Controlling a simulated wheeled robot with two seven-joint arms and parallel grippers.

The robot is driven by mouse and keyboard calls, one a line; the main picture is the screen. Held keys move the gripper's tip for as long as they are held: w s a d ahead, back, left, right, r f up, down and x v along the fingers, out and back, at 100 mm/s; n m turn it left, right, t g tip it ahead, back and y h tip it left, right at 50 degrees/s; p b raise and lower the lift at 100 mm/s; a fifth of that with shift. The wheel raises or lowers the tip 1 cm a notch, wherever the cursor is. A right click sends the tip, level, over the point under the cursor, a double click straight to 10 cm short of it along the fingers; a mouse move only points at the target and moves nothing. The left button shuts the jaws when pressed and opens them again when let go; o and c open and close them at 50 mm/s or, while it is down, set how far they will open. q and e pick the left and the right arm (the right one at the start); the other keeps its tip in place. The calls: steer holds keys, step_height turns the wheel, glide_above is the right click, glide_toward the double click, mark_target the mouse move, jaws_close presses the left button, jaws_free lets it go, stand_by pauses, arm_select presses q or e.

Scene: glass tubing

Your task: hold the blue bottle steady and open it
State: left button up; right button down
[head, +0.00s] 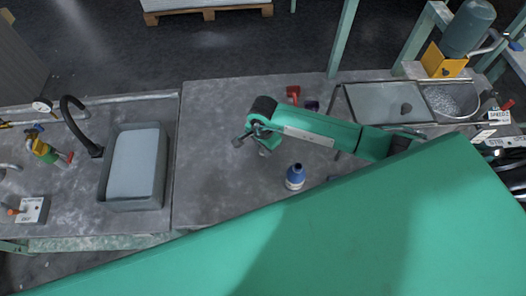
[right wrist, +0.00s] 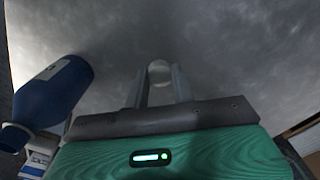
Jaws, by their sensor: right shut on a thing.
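The blue bottle (head: 295,178) stands upright on the grey worktop, with a pale label on its side. In the right wrist view the bottle (right wrist: 52,92) is at the left, apart from the fingers. Its narrow neck end points to the lower left. My right gripper (right wrist: 158,84) is shut on a small pale round piece (right wrist: 159,72), which looks like a cap; I cannot be sure. In the head view my right gripper (head: 256,143) is left of and beyond the bottle, with its held piece not clear. My left gripper is not in view.
A grey basin (head: 108,178) with a black tap stands at the left. A red object (head: 293,92) and a dark purple one (head: 312,105) lie behind my right arm. A covered sink (head: 385,103) is at the right. The worktop left of the bottle is clear.

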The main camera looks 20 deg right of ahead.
mark_target(263, 150)
step_height(263, 150, down, 4)
steer(key=shift+r, duration=0.1)
steer(key=shift+f, duration=0.2)
steer(key=c, duration=1.2)
jaws_free()
steer(key=shift+o, duration=0.2)
steer(key=shift+r, duration=0.15)
